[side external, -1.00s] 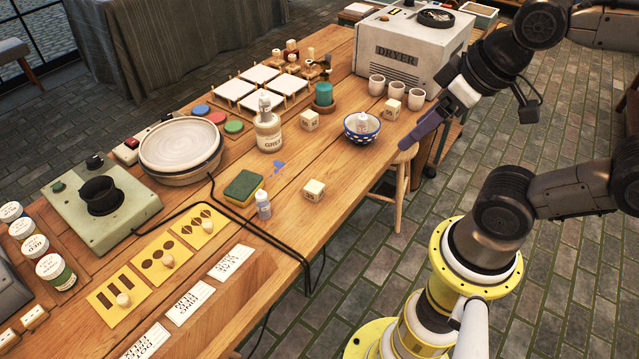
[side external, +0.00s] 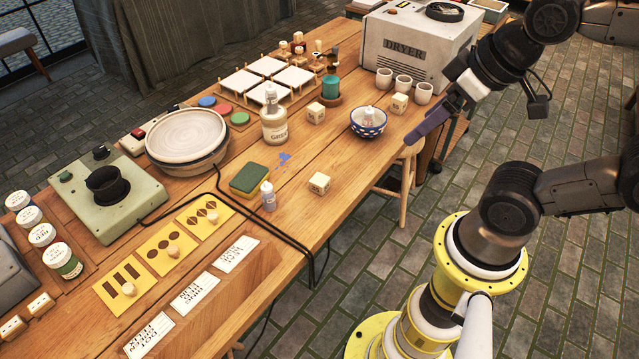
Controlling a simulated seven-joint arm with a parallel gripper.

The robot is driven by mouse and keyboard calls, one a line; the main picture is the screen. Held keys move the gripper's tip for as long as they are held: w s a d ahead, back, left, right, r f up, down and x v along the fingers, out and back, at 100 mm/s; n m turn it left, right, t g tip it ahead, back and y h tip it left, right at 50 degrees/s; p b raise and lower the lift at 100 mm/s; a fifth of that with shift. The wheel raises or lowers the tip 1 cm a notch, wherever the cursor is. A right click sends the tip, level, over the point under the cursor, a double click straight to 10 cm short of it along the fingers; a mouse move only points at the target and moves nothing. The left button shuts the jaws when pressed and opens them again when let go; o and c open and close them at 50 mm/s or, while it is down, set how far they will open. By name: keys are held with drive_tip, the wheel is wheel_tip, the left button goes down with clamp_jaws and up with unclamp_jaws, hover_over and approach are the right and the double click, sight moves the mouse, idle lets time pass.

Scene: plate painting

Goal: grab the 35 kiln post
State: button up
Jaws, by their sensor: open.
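Three small cream blocks with dark marks, which look like the kiln posts, stand apart on the wooden table. One block (side external: 319,183) is near the front edge, right of the sponge. Another block (side external: 316,112) is right of the glaze jar. The third block (side external: 399,103) is beside the white cups, behind the blue bowl. Their marks are too small to read, so I cannot tell which is 35. My gripper (side external: 432,122), with blue-purple fingers, is open and empty off the table's right edge, right of the bowl, touching no block.
A blue patterned bowl (side external: 368,122) holding a small bottle stands between the blocks. A jar (side external: 273,125), a sponge (side external: 249,178), a bottle (side external: 268,196), cups (side external: 404,83) and a dryer (side external: 412,50) stand nearby. A black cable (side external: 262,229) crosses the table. The wood around the front block is mostly clear.

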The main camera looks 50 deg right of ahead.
idle(0.3)
drive_tip(key=w+r+m, duration=0.3)
drive_tip(key=w+m, duration=0.4)
drive_tip(key=m, duration=0.2)
drive_tip(key=m+g, duration=0.6)
drive_tip(key=m, duration=0.2)
hover_over(320, 179)
wheel_tip(320, 179, down, 26)
drive_tip(key=shift+a+f, duration=0.15)
drive_tip(key=shift+f, duration=3.3)
